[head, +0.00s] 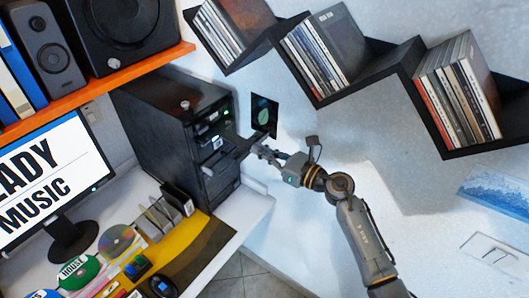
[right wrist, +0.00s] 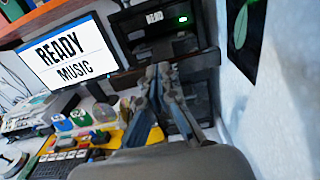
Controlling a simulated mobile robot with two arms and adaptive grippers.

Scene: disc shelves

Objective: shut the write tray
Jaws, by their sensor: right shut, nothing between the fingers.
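A black disc tower (head: 172,125) stands on the white desk, its front facing right. Green lights show near its top drive, and in the right wrist view the tower front (right wrist: 155,30) has a small white label and a green light. A dark tray (head: 232,152) appears to stick out from the tower front; which label belongs to it I cannot read. My right gripper (head: 262,152) is shut and empty, close to the tray's outer end. Its fingers (right wrist: 158,80) also show in the right wrist view, below the labelled drive. Whether they touch the tray I cannot tell. My left gripper is not in view.
A monitor (head: 48,175) reading "READY MUSIC" stands left of the tower. A yellow mat (head: 195,240) with discs and holders lies in front. An orange shelf (head: 140,68) with speakers is above. Black wall shelves (head: 380,75) hold discs. Free room lies right of the tower.

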